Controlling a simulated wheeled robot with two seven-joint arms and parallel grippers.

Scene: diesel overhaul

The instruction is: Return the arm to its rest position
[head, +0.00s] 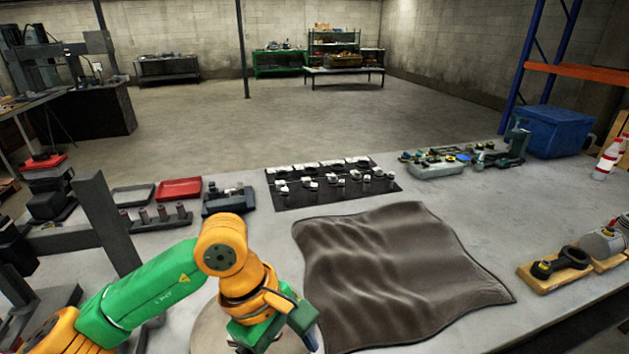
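My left arm, green and orange, comes in from the lower left. Its wrist bends down so that my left gripper (277,340) hangs low at the bottom edge of the head view, over a round pale surface (207,331). The fingertips are partly cut off by the frame, so whether they are open or shut is unclear. I see no object held in it. My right arm and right gripper are not in view.
A crumpled brown cloth (390,270) lies right of the gripper. Behind it is a black mat (295,198) with several small parts. A red tray (179,189) and a block with cylinders (160,218) stand behind the arm. A grey post (105,222) rises at left. A wooden board (556,271) holds parts at right.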

